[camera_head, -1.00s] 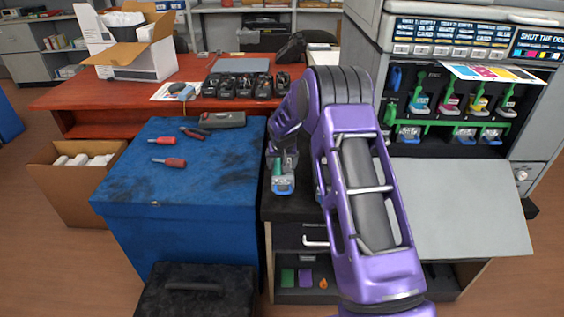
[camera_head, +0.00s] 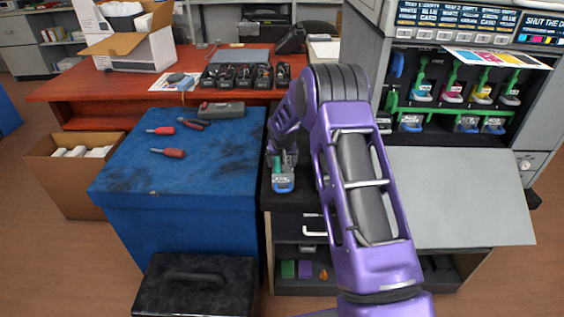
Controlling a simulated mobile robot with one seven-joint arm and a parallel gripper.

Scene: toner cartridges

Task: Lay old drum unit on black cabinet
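The old drum unit (camera_head: 283,184), with a blue and grey end and a green part above it, is at the black cabinet's (camera_head: 305,201) top, near its left front. It looks upright. I cannot tell whether it touches the top or hangs just above it. My gripper (camera_head: 283,160) points down at the drum unit from above and appears shut on its upper part. The fingertips are small and partly hidden. My purple arm covers the right part of the cabinet top.
A blue chest (camera_head: 185,180) stands close on the left with screwdrivers (camera_head: 167,152) on top. The open printer (camera_head: 455,95) stands behind on the right, its grey flap (camera_head: 460,195) folded down beside my arm. A black case (camera_head: 195,290) lies in front.

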